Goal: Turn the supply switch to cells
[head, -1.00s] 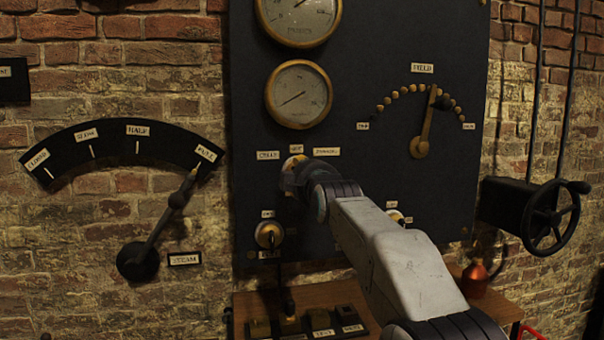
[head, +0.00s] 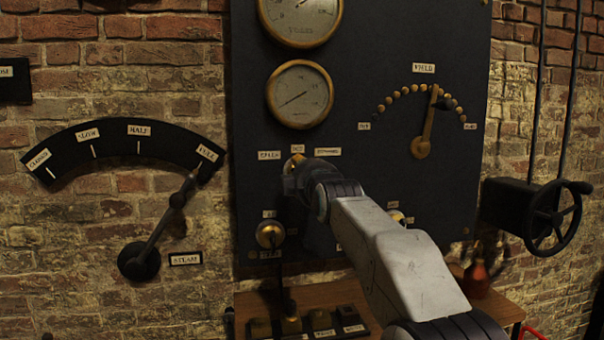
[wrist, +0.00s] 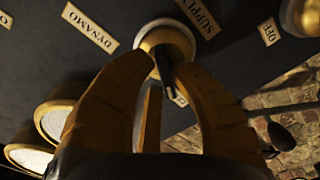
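The supply switch is a round brass boss with a dark handle (wrist: 162,66) in the wrist view. The handle points toward a small label (wrist: 179,97) half hidden by my fingers. Labels DYNAMO (wrist: 90,25) and SUPPLY (wrist: 199,15) stand beside it. In the head view the labels cells (head: 269,155), off (head: 297,148) and dynamo (head: 327,152) run over the switch, which my arm mostly hides. Finger contact is partly hidden.
A lower brass switch (head: 269,234) sits close to my wrist on the dark panel (head: 380,90). Gauges (head: 299,94) are above. A field lever (head: 424,122) is at right. A wooden bench (head: 390,300) with small blocks lies below. A handwheel (head: 552,218) is far right.

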